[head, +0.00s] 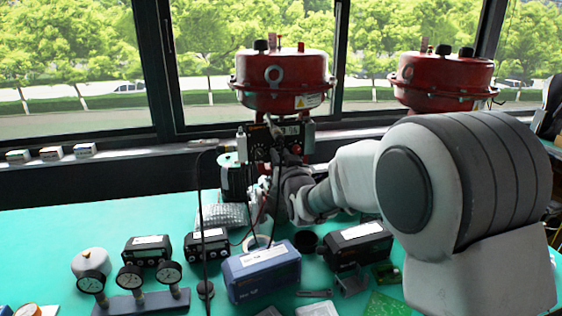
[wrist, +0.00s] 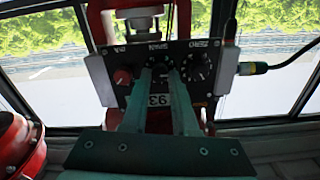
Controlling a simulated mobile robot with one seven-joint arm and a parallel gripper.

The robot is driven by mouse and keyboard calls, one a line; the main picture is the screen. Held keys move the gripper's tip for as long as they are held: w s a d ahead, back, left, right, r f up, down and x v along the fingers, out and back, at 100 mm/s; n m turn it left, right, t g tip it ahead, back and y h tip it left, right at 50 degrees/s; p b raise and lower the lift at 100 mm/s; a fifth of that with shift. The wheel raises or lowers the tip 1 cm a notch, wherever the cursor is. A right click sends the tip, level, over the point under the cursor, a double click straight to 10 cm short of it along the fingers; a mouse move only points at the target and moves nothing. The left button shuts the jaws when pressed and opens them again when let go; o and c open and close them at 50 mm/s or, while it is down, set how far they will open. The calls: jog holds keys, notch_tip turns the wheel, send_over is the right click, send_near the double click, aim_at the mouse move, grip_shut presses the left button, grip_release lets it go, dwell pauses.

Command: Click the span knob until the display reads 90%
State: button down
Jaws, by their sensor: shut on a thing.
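The positioner's black panel (wrist: 205,55) hangs ahead of my gripper in the wrist view, its lettering upside down. The span knob (wrist: 160,68) is in the middle, between my two fingertips, which partly cover it. My gripper (wrist: 162,75) is shut on this knob. A red knob (wrist: 123,77) is to its left and the black zero knob (wrist: 197,68) to its right. A small white display (wrist: 159,100) shows between the fingers; its digits look like 93, but are inverted and hard to read.
A red actuator (head: 284,82) stands above the positioner, and another (head: 442,80) is to the right. A blue box (head: 262,272), black boxes and several gauges (head: 131,278) crowd the green table (head: 40,235). A thin dark upright (head: 203,225) stands left of my gripper.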

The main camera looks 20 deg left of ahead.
dwell(0.4)
jog(key=c, duration=0.7)
grip_release()
jog(key=v, duration=1.7)
jog(key=shift+s, duration=0.25)
